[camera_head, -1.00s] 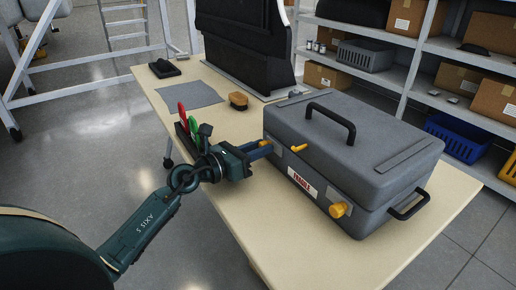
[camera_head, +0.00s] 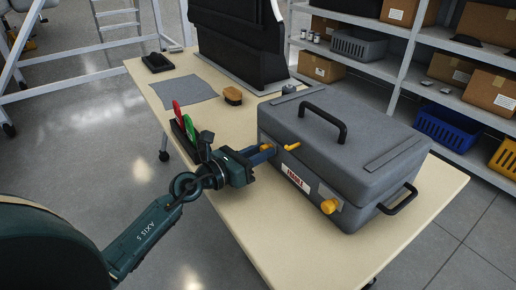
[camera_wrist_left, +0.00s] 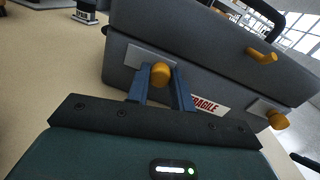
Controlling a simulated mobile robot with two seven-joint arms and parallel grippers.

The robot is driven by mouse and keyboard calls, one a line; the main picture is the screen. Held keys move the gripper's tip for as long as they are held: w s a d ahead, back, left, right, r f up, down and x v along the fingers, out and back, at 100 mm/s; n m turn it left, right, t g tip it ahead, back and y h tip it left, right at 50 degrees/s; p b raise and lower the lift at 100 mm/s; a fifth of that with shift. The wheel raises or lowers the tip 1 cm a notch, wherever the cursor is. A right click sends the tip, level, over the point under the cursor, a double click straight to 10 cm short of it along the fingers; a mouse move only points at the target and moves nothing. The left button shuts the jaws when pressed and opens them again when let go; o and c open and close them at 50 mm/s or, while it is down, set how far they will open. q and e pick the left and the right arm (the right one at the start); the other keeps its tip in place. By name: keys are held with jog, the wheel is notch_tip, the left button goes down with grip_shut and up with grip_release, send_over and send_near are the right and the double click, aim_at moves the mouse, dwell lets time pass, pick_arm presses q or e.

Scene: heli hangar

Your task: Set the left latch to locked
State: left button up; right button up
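The grey case (camera_head: 345,165) stands on the table with its lid down. The left latch (camera_wrist_left: 160,73) is a yellow knob on a grey plate on the case's front. It is between the blue fingertips of my left gripper (camera_head: 262,154), which fill the space on both sides of it; in the head view the fingers mostly hide it. In the left wrist view the gripper (camera_wrist_left: 161,88) appears shut on the knob. A second yellow knob (camera_head: 329,206) sits on the right of the front. A yellow lever (camera_head: 292,146) sticks out between them. My right gripper is not in view.
A rack with red and green handled tools (camera_head: 186,128) stands close beside my left wrist. A brush (camera_head: 232,96), a grey cloth (camera_head: 190,91) and a black tray (camera_head: 160,63) lie farther back. The table front (camera_head: 285,245) is clear. Shelves stand behind.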

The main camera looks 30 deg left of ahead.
pick_arm(q)
jog(key=o, duration=0.5)
jog(key=shift+s+d, duration=0.15)
jog(key=shift+d, duration=0.05)
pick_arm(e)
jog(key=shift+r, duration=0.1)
pick_arm(q)
jog(key=v, duration=0.4)
jog(key=b+v, duration=0.1)
jog(key=v, duration=0.3)
jog(key=shift+f+b, duration=0.2)
jog(key=shift+b, duration=0.1)
jog(key=b+v, duration=0.1)
jog(key=v, duration=0.3)
jog(key=shift+s+a+r, duration=0.2)
jog(key=shift+s+a, duration=0.05)
jog(key=shift+s, duration=0.25)
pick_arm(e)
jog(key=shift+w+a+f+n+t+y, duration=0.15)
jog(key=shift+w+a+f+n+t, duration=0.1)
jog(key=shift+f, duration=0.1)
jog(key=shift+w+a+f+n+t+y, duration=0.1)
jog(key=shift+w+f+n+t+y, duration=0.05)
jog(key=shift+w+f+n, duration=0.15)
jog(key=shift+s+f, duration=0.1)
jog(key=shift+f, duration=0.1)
